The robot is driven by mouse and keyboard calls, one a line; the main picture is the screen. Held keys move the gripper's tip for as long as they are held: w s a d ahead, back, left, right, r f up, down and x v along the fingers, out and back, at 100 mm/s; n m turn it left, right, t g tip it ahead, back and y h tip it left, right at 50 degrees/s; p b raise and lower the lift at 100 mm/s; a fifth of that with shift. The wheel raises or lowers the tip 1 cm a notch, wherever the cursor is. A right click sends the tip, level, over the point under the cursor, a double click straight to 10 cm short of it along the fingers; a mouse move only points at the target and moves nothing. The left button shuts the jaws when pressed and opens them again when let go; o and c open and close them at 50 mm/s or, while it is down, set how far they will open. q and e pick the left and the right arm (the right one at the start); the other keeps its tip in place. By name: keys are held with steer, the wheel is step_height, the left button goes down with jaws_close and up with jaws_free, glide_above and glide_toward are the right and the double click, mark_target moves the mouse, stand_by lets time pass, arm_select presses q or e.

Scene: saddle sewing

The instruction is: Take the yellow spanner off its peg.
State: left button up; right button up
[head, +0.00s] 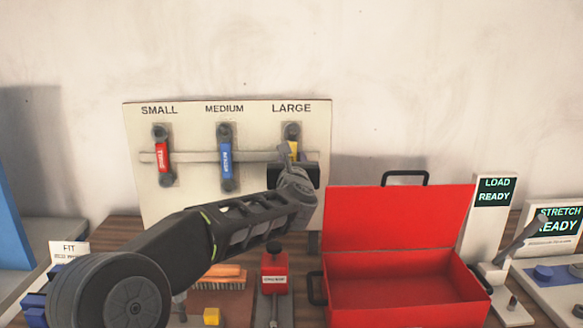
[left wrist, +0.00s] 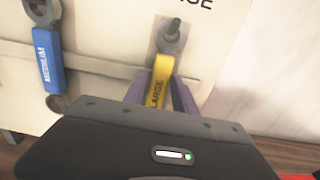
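The yellow spanner (head: 293,150) hangs under the word LARGE on the pale board (head: 190,112). In the left wrist view its yellow handle (left wrist: 160,80) points down, and its dark upper end is at the peg (left wrist: 175,25). The peg's tip sticks out at that end. My left gripper (head: 289,158) is at the handle, with one finger on each side (left wrist: 161,88). No clear gap shows between the fingers and the handle, so it looks shut on it. The gripper's body hides the spanner's lower end. My right gripper is not in view.
A red spanner (head: 162,157) and a blue spanner (head: 227,159) hang to the left on the same board, beside a horizontal rail (head: 190,157). An open red toolbox (head: 400,220) stands at the lower right. A red device (head: 274,270) stands in front of the board.

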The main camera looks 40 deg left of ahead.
mark_target(292, 159)
arm_select(q)
jaws_close()
steer(key=shift+r, duration=0.1)
steer(key=shift+d+r, duration=0.1)
steer(key=shift+s+r, duration=0.15)
steer(key=shift+s+d, duration=0.1)
stand_by(0.3)
steer(key=shift+s+d+r+b, duration=0.15)
steer(key=shift+s+d+b, duration=0.15)
steer(key=shift+b, duration=0.2)
steer(key=shift+s, duration=0.1)
steer(key=shift+b+v, duration=0.4)
steer(key=shift+v, duration=0.6)
